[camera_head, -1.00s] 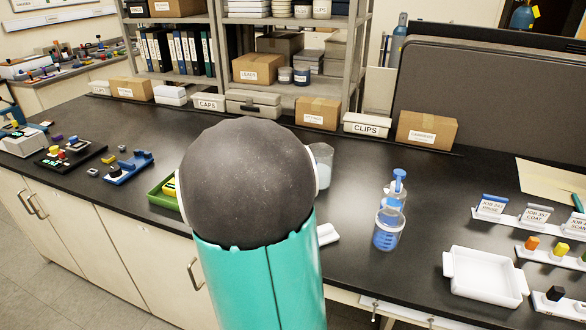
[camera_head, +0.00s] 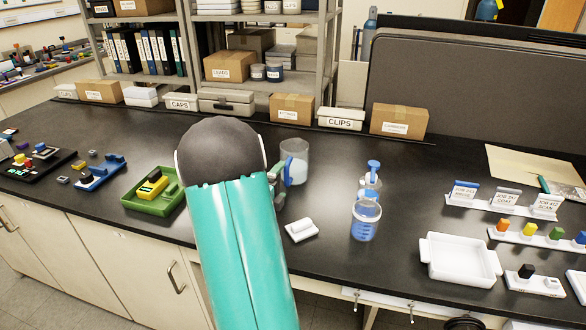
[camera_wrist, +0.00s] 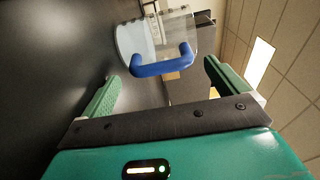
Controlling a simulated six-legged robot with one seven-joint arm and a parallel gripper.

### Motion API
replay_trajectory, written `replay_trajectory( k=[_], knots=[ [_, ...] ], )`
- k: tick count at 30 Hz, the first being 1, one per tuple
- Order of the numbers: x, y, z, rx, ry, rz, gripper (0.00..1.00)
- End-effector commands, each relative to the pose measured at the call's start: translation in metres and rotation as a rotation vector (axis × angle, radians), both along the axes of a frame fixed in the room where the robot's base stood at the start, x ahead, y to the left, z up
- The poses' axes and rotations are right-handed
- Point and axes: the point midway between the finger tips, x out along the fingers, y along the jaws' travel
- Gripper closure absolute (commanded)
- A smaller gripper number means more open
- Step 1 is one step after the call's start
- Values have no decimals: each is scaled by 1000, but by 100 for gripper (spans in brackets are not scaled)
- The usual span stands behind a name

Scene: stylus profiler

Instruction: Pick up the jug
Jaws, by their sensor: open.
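The jug (camera_head: 296,158) is clear with a blue handle and stands upright on the black bench, just right of my arm's dark joint. In the wrist view the jug (camera_wrist: 150,38) shows ahead of my gripper (camera_wrist: 162,72), with its blue handle (camera_wrist: 163,63) facing me between the two green fingers. The fingers are spread apart with nothing between their pads. In the head view my gripper (camera_head: 282,186) is partly hidden behind my arm, close to the jug's handle side. I cannot tell the exact gap.
A blue-capped bottle (camera_head: 371,180) and a beaker of blue liquid (camera_head: 365,220) stand to the right. A white block (camera_head: 301,230) lies in front. A green tray (camera_head: 150,203) is at left, a white tray (camera_head: 458,262) at right. Boxes (camera_head: 292,109) line the back.

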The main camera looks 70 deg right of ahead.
Motion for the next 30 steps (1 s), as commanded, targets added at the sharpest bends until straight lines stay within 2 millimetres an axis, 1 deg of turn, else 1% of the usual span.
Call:
replay_trajectory(
  k=[6,9,12,17,18,20,21,26,27,30],
  knots=[
    [-1,-31,0,-1,-1,-4,2],
    [0,-43,0,0,-1,-3,2],
    [0,-48,1,-1,-1,-1,2],
    [1,-48,1,0,0,0,2],
    [1,-48,1,0,0,0,4],
    [1,-48,1,0,0,-1,16],
    [1,-48,1,0,0,-1,24],
    [1,-48,1,0,0,-1,55],
    [1,-48,2,-3,-1,-1,56],
    [1,-48,2,-3,-1,-1,56]
  ],
)
